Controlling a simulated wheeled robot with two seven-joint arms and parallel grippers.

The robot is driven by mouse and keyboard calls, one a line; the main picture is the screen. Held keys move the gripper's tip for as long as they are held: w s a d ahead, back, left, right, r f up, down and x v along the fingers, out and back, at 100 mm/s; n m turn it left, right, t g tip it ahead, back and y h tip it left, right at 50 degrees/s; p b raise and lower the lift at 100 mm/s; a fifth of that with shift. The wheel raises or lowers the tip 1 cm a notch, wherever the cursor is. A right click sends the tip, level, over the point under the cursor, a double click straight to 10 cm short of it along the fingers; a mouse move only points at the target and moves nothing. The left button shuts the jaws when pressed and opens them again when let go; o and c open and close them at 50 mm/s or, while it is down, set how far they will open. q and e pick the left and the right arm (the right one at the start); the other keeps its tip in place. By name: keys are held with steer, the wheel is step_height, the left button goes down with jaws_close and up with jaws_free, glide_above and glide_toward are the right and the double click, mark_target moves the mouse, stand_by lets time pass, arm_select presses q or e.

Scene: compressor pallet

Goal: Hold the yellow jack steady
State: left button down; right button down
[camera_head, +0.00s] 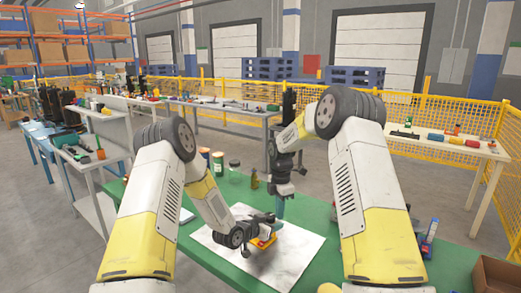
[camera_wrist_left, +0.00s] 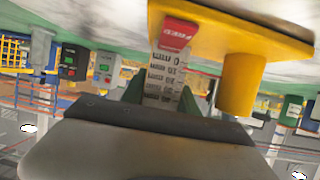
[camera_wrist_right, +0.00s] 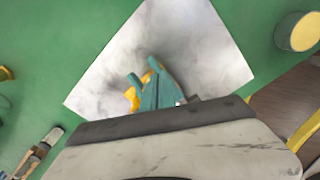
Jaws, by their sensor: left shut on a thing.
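The yellow jack (camera_head: 264,241) is over the white sheet on the green table. In the left wrist view the jack (camera_wrist_left: 241,88) is close up, with a red button and a marked scale. My left gripper (camera_head: 262,221) is shut on it, its green fingers on either side of the scale. My right gripper (camera_head: 280,208) points down just behind the jack. In the right wrist view its teal fingers (camera_wrist_right: 146,75) overlap part of the jack (camera_wrist_right: 131,96); their gap and any contact are unclear.
The white sheet (camera_head: 300,249) lies on the green table (camera_head: 225,275). Jars (camera_head: 218,163) and a small bottle (camera_head: 254,178) stand at the back edge. A blue and red item (camera_head: 428,238) and a brown box (camera_head: 497,280) are at the right.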

step_height(320, 180, up, 6)
steer(key=shift+d, duration=0.3)
stand_by(0.4)
step_height(320, 180, down, 6)
steer(key=w+a, duration=0.1)
steer(key=w, duration=0.2)
steer(key=shift+a, duration=0.35)
stand_by(0.4)
steer(key=shift+s+a, duration=0.15)
steer(key=shift+s, duration=0.05)
stand_by(0.5)
steer(key=shift+s, duration=0.15)
steer(key=shift+s+d, duration=0.45)
steer(key=shift+s, duration=0.1)
